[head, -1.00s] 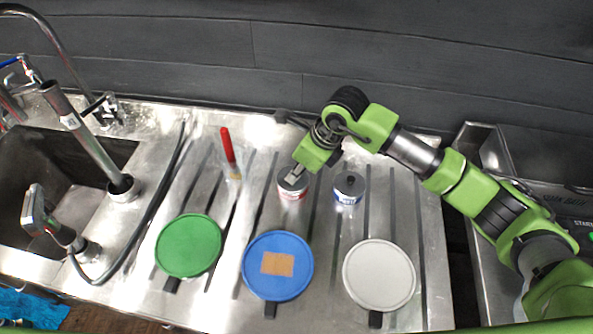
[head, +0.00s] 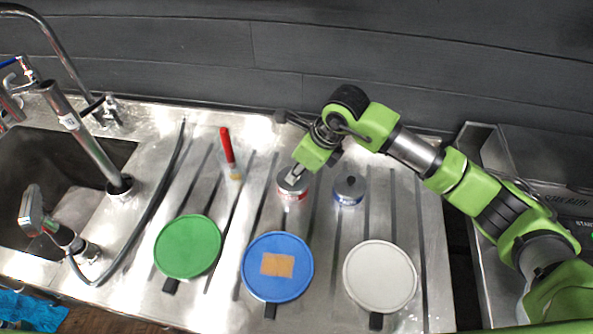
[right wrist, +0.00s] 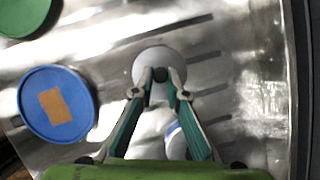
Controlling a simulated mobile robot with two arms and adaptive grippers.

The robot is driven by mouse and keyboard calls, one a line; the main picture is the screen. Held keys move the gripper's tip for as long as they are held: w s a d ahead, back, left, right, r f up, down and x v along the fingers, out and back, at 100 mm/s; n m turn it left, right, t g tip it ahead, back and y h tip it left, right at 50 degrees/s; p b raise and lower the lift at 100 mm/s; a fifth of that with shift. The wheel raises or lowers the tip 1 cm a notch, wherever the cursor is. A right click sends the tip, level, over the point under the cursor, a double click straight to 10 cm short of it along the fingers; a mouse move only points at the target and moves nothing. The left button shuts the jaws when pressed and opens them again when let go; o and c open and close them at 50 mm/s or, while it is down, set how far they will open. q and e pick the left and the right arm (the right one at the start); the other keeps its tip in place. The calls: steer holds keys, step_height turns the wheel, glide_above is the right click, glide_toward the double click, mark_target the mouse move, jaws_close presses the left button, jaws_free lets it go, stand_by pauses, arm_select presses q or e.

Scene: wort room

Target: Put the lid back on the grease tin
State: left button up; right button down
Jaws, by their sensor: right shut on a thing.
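A small tin with a red and white label (head: 292,195) stands on the ribbed steel drainboard in the head view. My right gripper (head: 291,176) reaches down to its top from behind. In the right wrist view my right gripper (right wrist: 160,75) is shut on the dark knob of a round pale grey lid (right wrist: 155,58). The lid lies over the red-labelled tin. I cannot tell whether it sits fully on the rim, as the fingers cover part of it. My left gripper is not in view.
A tin with a blue label and knobbed lid (head: 349,190) stands close on the right. Green (head: 188,246), blue (head: 278,250) and white (head: 380,277) round lids lie in front. A sink (head: 50,165) is at left.

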steer(key=shift+f+b, duration=0.25)
steer(key=shift+b, duration=0.45)
stand_by(0.8)
stand_by(0.3)
steer(key=c, duration=1.4)
jaws_free()
steer(key=shift+c, duration=0.2)
steer(key=shift+r+p, duration=1.5)
steer(key=shift+r, duration=2.05)
steer(key=shift+c, duration=0.4)
jaws_close()
